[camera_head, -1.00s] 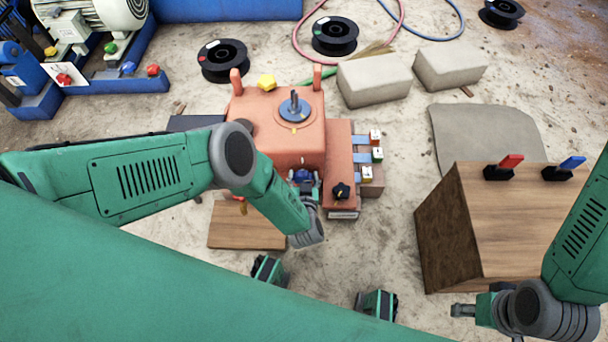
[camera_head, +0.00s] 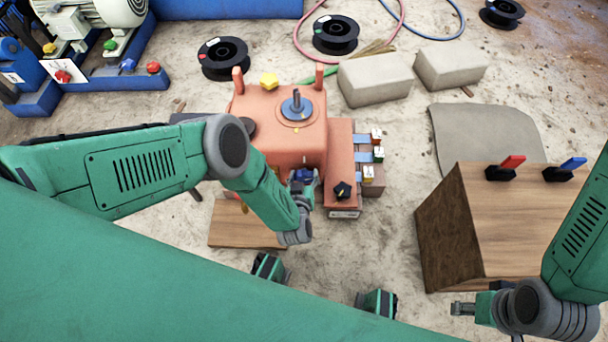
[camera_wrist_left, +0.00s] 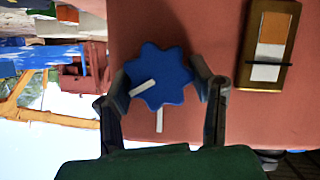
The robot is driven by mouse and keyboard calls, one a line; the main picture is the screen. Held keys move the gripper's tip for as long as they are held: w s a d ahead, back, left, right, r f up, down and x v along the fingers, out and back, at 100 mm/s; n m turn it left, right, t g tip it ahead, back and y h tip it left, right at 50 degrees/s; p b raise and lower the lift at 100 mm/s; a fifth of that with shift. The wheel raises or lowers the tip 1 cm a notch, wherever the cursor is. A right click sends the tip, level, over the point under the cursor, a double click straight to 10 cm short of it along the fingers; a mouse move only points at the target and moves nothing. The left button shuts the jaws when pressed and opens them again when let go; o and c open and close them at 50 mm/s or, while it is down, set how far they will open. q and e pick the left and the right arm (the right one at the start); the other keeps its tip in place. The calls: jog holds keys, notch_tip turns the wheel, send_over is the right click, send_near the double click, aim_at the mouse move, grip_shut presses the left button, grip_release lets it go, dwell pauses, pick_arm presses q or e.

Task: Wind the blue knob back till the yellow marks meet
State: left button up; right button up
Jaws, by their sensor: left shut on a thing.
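The blue knob (camera_wrist_left: 158,74) sits on the front of the orange-red crusher body (camera_head: 285,125) and also shows in the head view (camera_head: 303,175). In the left wrist view a pale mark on the knob points to lower left. A second pale mark (camera_wrist_left: 159,120) stands upright on the housing just below the knob, and the two are at an angle, not in line. My left gripper (camera_wrist_left: 162,80) has a finger on each side of the knob and is shut on it. My right gripper (camera_head: 463,309) is low at the right, away from the crusher; its jaws are too small to read.
A framed orange-and-white indicator (camera_wrist_left: 269,44) is on the housing. A wooden box (camera_head: 500,220) with red and blue levers stands right. A wooden board (camera_head: 245,225) lies front left.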

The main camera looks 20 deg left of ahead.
pick_arm(q)
jog(key=n+h, duration=0.1)
jog(key=n, duration=0.1)
jog(key=n+t+h, duration=0.1)
jog(key=shift+s+a+f+n, duration=0.15)
jog(key=shift+f+n, duration=0.05)
jog(key=shift+n, duration=0.2)
jog(key=n+t+h, duration=0.1)
jog(key=n, duration=0.1)
jog(key=n+t+h, duration=0.1)
jog(key=n, duration=0.1)
jog(key=shift+a+f, duration=0.15)
jog(key=shift+n, duration=0.4)
jog(key=o, duration=1.2)
jog(key=shift+c, duration=0.2)
